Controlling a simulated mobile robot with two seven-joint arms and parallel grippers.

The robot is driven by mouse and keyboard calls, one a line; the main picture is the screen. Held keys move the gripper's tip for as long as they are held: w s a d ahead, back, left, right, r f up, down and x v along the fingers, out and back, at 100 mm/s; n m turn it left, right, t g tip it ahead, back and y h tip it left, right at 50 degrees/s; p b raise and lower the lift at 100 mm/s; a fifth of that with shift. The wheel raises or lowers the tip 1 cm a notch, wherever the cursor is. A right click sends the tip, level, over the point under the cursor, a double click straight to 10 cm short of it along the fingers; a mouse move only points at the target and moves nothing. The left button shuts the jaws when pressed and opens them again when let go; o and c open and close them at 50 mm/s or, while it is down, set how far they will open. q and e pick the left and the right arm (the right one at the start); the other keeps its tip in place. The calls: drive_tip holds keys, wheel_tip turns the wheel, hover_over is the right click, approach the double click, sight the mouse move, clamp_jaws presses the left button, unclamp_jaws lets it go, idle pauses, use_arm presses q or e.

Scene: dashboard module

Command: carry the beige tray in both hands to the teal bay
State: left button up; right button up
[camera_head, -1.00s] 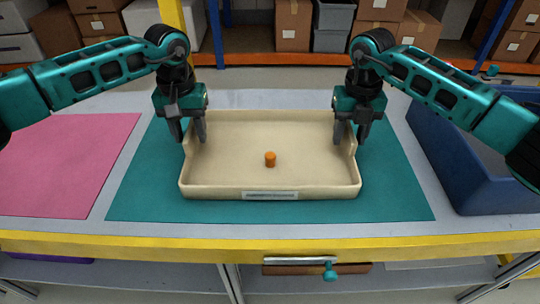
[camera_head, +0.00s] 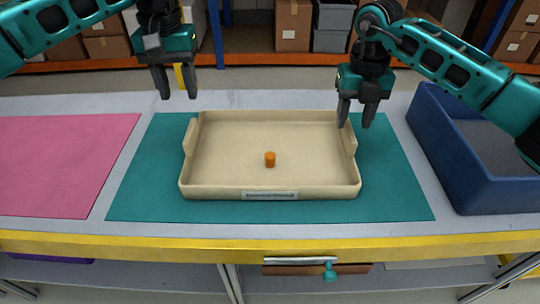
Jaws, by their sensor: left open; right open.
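The beige tray (camera_head: 225,180) lies flat on the teal bay (camera_head: 395,195), a mat on the table. A small orange cylinder (camera_head: 270,159) stands inside the tray, near its middle. My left gripper (camera_head: 178,96) is open and empty, raised above and behind the tray's left end, apart from it. My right gripper (camera_head: 355,123) is open at the tray's right end, with its fingertips at the right handle wall. I cannot tell whether they touch it.
A pink mat (camera_head: 65,165) lies left of the teal bay. A blue bin (camera_head: 480,180) stands at the right, close to the teal bay. The yellow front edge (camera_head: 160,243) of the table is clear. Shelves with boxes (camera_head: 293,25) stand behind.

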wheel_tip(320, 180, up, 7)
drive_tip(key=shift+r, duration=0.15)
drive_tip(key=shift+r, duration=0.1)
idle(0.4)
